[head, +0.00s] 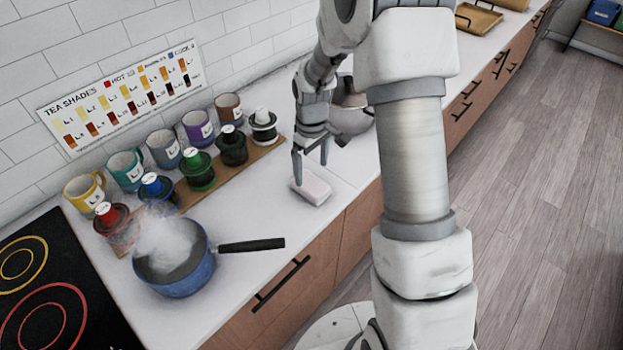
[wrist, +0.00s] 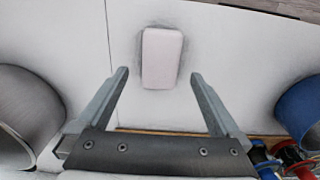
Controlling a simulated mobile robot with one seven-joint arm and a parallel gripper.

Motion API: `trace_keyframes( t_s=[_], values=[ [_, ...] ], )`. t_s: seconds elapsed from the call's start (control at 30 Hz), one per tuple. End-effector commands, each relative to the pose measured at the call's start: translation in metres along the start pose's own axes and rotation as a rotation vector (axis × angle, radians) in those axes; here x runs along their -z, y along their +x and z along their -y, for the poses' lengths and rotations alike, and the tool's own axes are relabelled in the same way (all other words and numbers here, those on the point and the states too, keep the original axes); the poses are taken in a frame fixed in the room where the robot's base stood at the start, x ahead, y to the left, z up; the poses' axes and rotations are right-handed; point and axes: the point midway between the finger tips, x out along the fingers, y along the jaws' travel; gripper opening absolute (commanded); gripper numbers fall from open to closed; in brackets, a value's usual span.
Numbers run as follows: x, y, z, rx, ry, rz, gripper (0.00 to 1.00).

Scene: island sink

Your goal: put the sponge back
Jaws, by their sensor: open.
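A pale pinkish-white block, which looks like the sponge (head: 311,188), lies flat on the white counter near its front edge. It also shows in the wrist view (wrist: 162,58), upper middle, with a dark smudge around it. My gripper (head: 311,160) is just above and behind the sponge, fingers pointing down. In the wrist view my gripper (wrist: 158,75) has its two fingers spread wide, with nothing held between them. The sponge lies ahead of and between the fingertips, and I see no contact. No sponge holder can be made out.
A steaming blue pot (head: 178,270) with a black handle (head: 250,245) stands left, near the black cooktop (head: 45,290). Several mugs and lidded jars line the wall, the jars on a wooden board (head: 232,170). A grey rounded vessel (head: 350,118) stands behind my gripper.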

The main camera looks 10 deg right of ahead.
Motion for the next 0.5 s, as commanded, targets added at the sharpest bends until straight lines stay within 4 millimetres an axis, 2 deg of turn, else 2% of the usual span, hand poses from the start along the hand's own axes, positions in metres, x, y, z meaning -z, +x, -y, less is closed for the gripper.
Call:
trace_keyframes(
  t_s=[0.03, 0.13, 0.43, 0.5],
  values=[
    [0.001, -0.013, -0.001, -0.003, 0.0, -0.005, 1.0],
    [0.001, -0.031, 0.0, -0.002, -0.001, -0.004, 1.0],
    [-0.001, -0.063, 0.001, -0.006, 0.007, -0.007, 1.0],
    [-0.005, -0.076, 0.003, -0.017, 0.022, -0.018, 1.0]
  ],
)
